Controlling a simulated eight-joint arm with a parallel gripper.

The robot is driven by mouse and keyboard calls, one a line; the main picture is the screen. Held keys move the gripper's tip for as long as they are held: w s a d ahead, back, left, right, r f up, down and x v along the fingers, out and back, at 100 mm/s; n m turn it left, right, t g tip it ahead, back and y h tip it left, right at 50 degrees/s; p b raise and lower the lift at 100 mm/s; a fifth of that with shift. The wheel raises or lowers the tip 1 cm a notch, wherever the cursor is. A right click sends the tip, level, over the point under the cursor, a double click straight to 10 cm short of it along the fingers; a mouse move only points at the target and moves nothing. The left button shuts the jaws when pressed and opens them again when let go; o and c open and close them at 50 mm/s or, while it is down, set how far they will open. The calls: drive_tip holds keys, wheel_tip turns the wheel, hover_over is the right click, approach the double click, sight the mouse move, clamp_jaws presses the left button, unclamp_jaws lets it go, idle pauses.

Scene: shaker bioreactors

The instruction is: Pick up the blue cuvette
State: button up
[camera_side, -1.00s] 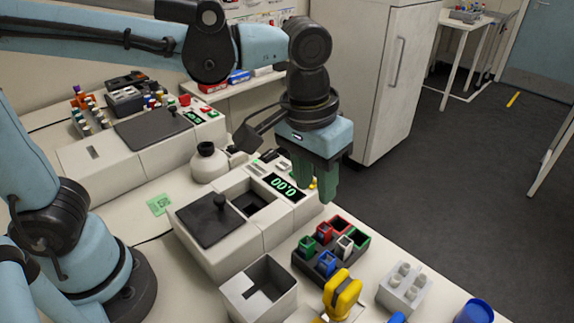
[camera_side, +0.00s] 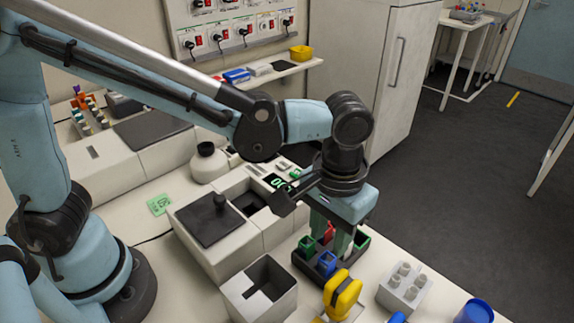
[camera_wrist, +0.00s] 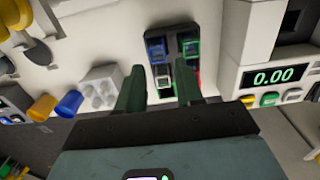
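The blue cuvette (camera_side: 326,263) stands in the near side of a dark rack (camera_side: 309,272), beside a green cuvette (camera_side: 306,245). In the wrist view the blue cuvette (camera_wrist: 156,49) is near the top left of the rack, ahead of the fingertips. My gripper (camera_side: 331,240) points down over the rack, its green fingers apart, just behind the blue cuvette in the side view. In the wrist view my gripper (camera_wrist: 160,70) is open, with a white-topped cuvette (camera_wrist: 162,79) showing between the fingers. Nothing is visibly held. The fingers partly hide the rack's back cells.
An open grey box (camera_side: 260,291) and a yellow object (camera_side: 342,292) stand close in front of the rack. A white block with several pegs (camera_side: 404,287) is to its right, with a blue cup (camera_side: 474,312) beyond. The instrument (camera_side: 232,240) borders the left.

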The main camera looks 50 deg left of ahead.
sight(328, 254)
drive_tip(key=shift+s+d+f, duration=0.15)
drive_tip(key=shift+f, duration=2.4)
drive_tip(key=c, duration=0.6)
